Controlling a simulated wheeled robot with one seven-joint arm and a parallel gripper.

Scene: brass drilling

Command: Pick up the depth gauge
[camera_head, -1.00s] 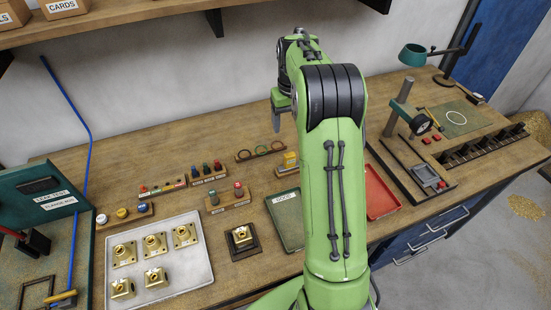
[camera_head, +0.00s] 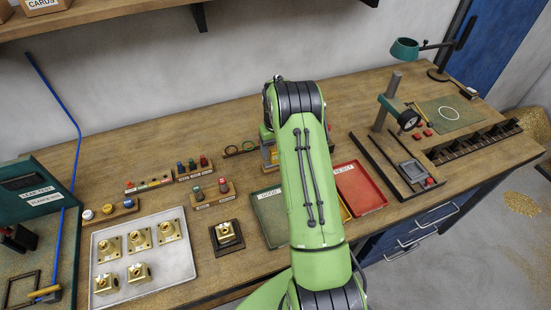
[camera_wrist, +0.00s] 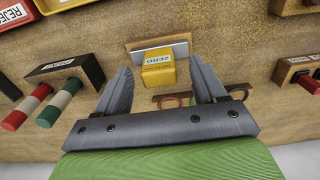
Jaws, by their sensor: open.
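My gripper (camera_wrist: 162,90) is open in the wrist view, its two grey fingers reaching down on either side of a yellow block (camera_wrist: 158,72) marked ZERO. The block sits in front of a pale grey plate on a wooden stand (camera_wrist: 133,46), between the fingertips with gaps on both sides. I cannot tell for certain which piece is the depth gauge. In the head view my green arm covers most of this spot and hides the fingertips.
Coloured plugs stand in wooden blocks (camera_head: 213,200) left of my arm. A green tray (camera_head: 268,218) and a red tray (camera_head: 360,188) flank the arm. A pale tray (camera_head: 172,275) holds several brass parts. Ring gauges (camera_head: 240,148) lie behind. The bench's back left is clear.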

